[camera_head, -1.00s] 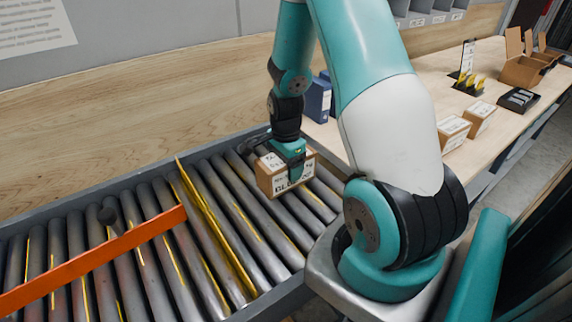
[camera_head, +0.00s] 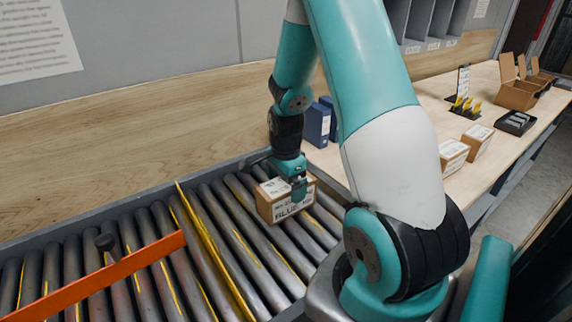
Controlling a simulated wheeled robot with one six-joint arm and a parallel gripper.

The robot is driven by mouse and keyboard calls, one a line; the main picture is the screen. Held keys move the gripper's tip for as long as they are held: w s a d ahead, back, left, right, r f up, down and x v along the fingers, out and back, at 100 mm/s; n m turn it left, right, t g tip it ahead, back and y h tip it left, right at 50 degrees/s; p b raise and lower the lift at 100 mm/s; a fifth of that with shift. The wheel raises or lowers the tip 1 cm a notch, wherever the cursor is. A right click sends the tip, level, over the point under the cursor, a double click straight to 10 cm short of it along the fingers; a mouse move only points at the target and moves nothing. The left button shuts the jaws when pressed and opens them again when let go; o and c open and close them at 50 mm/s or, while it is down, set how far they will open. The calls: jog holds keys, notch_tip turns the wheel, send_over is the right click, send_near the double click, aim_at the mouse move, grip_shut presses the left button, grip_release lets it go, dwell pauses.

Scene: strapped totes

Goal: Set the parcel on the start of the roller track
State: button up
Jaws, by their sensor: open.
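The parcel (camera_head: 278,204) is a brown cardboard box with white labels and dark print. It rests on the right end of the roller track (camera_head: 222,222), on grey rollers just right of a yellow bar. My gripper (camera_head: 299,194) is teal and points down at the parcel's right part. It is open, with a finger at the near face of the box. The far finger is hidden, and I cannot tell whether the fingers touch the parcel.
An orange bar (camera_head: 100,278) crosses the track at the left, and a yellow bar (camera_head: 213,248) lies across the rollers. The wooden table (camera_head: 420,135) at the right holds two small boxes (camera_head: 454,155), blue binders (camera_head: 317,124), a black tray (camera_head: 516,123) and open cartons (camera_head: 517,94).

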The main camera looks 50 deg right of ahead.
notch_tip(320, 180, up, 9)
jog(key=shift+r, duration=0.2)
jog(key=shift+a+r, duration=0.15)
jog(key=shift+a, duration=0.05)
jog(key=a+r+n+y, duration=0.1)
jog(key=a+r+n, duration=0.3)
jog(key=a+n, duration=0.55)
jog(key=s+a+r+n+y, duration=0.1)
jog(key=s+a+r+n, duration=0.2)
jog(key=s+a+n, duration=0.4)
jog(key=s+a+r+n+y, duration=0.2)
jog(key=s+a+n, duration=0.5)
jog(key=a+n, duration=0.4)
jog(key=a+r, duration=0.1)
jog(key=a, duration=0.1)
jog(key=shift+a+r, duration=0.3)
jog(key=shift+a, duration=0.1)
